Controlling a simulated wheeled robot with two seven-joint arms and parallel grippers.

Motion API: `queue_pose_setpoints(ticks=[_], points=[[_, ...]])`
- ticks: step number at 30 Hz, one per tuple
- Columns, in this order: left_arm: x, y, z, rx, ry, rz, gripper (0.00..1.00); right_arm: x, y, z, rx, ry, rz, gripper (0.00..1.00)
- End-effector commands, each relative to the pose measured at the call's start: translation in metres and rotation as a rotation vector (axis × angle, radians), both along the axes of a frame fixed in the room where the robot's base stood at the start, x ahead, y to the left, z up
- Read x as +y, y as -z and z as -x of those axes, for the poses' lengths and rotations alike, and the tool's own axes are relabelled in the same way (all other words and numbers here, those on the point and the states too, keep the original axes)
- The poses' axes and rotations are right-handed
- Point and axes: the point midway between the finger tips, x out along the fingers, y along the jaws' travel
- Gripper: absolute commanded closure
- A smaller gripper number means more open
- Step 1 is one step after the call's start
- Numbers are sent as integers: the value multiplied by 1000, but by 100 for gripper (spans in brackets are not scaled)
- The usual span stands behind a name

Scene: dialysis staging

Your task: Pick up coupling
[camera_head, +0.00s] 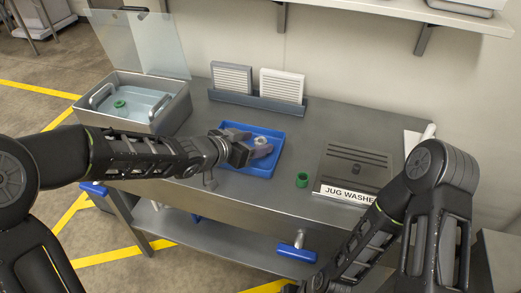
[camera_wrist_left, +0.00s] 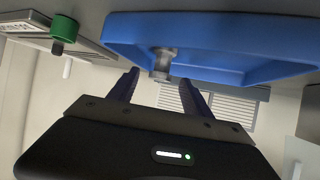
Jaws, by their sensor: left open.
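The coupling (camera_head: 260,141), a small pale grey metal piece, is in the blue tray (camera_head: 262,172) on the steel bench. In the left wrist view the coupling (camera_wrist_left: 162,62) shows between the fingertips, against the blue tray (camera_wrist_left: 225,45). My left gripper (camera_head: 257,144) is open over the tray, its two fingers on either side of the coupling. The fingers also show apart in the left wrist view (camera_wrist_left: 160,78). I cannot tell whether either finger touches the coupling. My right arm comes in at the right, but its gripper is out of view.
A green cap (camera_head: 302,180) stands right of the tray, beside the jug washer (camera_head: 355,168). A steel basin (camera_head: 158,124) with a raised clear lid (camera_head: 140,42) is at the left. Two white louvred panels (camera_head: 282,86) stand in a rack behind the tray.

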Motion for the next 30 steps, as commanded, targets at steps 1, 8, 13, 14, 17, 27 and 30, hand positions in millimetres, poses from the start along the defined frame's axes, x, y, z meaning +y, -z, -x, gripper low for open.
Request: queue_pose_setpoints(ticks=[1, 8, 13, 14, 17, 27, 30], points=[[-2, 2, -2, -1, 1, -1, 43, 0, 2, 0, 0, 0, 0, 47], [-3, 2, -3, 0, -1, 0, 43, 0, 1, 0, 0, 0, 0, 47], [-3, 2, -3, 0, 0, 0, 43, 0, 1, 0, 0, 0, 0, 47], [-3, 2, -3, 0, 0, 0, 43, 0, 1, 0, 0, 0, 0, 47], [-3, 2, -3, 0, 0, 0, 43, 0, 1, 0, 0, 0, 0, 47], [-3, 2, -3, 0, 0, 0, 63, 0, 1, 0, 0, 0, 0, 47], [-3, 2, -3, 0, 0, 0, 71, 0, 1, 0, 0, 0, 0, 47]])
